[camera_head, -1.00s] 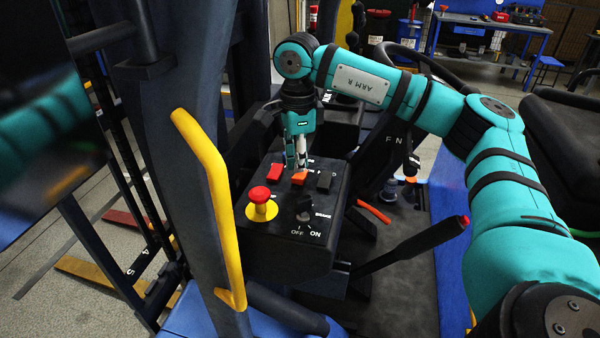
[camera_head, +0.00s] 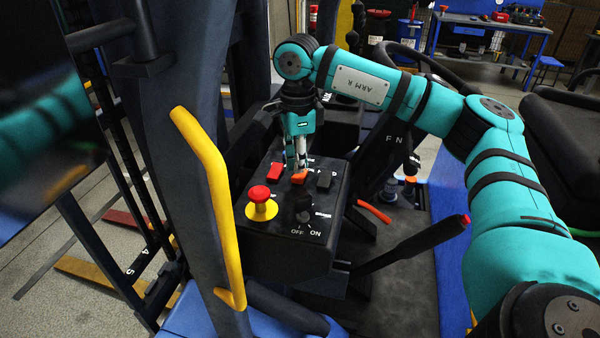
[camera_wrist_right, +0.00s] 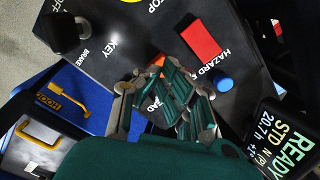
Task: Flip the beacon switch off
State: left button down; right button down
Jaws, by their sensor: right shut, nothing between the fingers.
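A black control box carries a row of rocker switches: a red one (camera_head: 275,172) on the left, an orange one (camera_head: 299,177) in the middle and a black one (camera_head: 324,180) on the right. The beacon label cannot be read. My right gripper (camera_head: 298,168) points down, shut and empty, its fingertips at the orange rocker; contact cannot be told for sure. In the wrist view the shut fingers (camera_wrist_right: 166,84) hide most of the orange rocker, and the red rocker (camera_wrist_right: 201,40) shows beside them. My left gripper is not in view.
A red mushroom button on a yellow base (camera_head: 260,204) and a black OFF/ON key knob (camera_head: 304,209) stand nearer on the box. A yellow handrail (camera_head: 212,185) rises at left. A black lever (camera_head: 412,245) with a red tip slants at right.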

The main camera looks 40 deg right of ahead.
aim_at(298, 177)
jog(key=shift+f+b, duration=0.8)
jog(key=shift+f, duration=0.4)
jog(key=shift+s, duration=0.1)
dwell(0.4)
jog(key=shift+r+p, duration=0.75)
jog(key=shift+r, duration=0.15)
jog(key=shift+r+p, duration=1.75)
jog(key=shift+r, duration=0.9)
